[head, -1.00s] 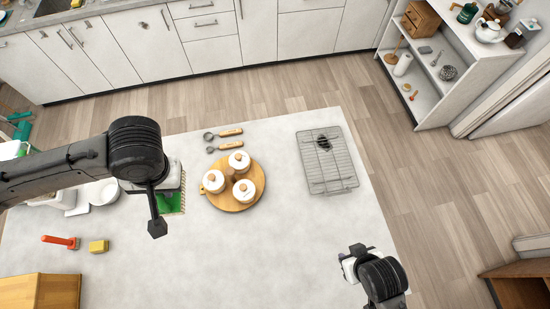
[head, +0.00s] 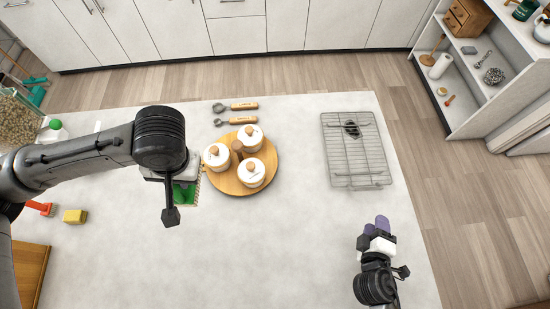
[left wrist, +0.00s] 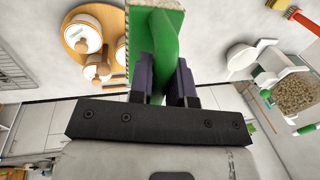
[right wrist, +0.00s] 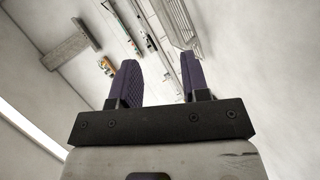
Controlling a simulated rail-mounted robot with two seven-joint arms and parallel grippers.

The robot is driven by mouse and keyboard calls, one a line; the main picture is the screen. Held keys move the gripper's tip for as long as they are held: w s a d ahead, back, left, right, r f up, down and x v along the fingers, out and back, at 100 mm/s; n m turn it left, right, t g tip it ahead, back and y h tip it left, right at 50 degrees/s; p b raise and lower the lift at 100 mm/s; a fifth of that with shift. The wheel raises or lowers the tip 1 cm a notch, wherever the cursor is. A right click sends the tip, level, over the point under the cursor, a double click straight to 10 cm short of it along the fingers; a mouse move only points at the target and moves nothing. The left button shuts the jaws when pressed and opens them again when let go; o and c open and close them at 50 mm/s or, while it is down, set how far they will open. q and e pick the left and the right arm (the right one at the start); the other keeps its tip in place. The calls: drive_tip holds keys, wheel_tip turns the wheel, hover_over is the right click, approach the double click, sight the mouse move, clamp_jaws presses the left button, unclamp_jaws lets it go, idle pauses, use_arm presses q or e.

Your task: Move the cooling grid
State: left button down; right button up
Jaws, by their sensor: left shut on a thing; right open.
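The cooling grid (head: 357,165) is a grey wire rack lying flat on the right part of the pale table, with a small dark item at its far end. My right gripper (head: 378,226) is open and empty, near the grid's front edge and apart from it. In the right wrist view its purple fingers (right wrist: 160,85) are spread, and part of what looks like the grid (right wrist: 178,25) shows at the top. My left gripper (left wrist: 164,75) is shut on a green brush (left wrist: 170,30) with tan bristles. In the head view my left arm partly hides that brush (head: 184,192).
A round wooden board (head: 266,172) with white lidded jars stands left of the grid. Two wooden-handled tools (head: 240,106) lie behind it. A yellow sponge (head: 75,216) lies at the left. The table between the board and the grid is clear.

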sight(365, 189)
use_arm(q)
wheel_tip(365, 189, down, 4)
drive_tip(key=shift+r+b, duration=0.2)
drive_tip(key=shift+b, duration=0.85)
use_arm(e)
drive_tip(key=f+n, duration=0.1)
drive_tip(key=f+n+t, duration=0.1)
drive_tip(key=w+a+f, duration=0.1)
drive_tip(key=shift+n+t+y, duration=0.4)
use_arm(q)
drive_tip(key=shift+f+b, duration=0.5)
drive_tip(key=shift+b, duration=0.05)
use_arm(e)
drive_tip(key=shift+w+a+f+n+t+y, duration=0.25)
drive_tip(key=shift+f+n+t+y, duration=0.2)
drive_tip(key=shift+n, duration=0.45)
use_arm(q)
drive_tip(key=shift+r+p, duration=0.3)
drive_tip(key=shift+p, duration=0.05)
use_arm(e)
drive_tip(key=x, duration=1.2)
drive_tip(key=shift+s+f, duration=0.1)
clamp_jaws()
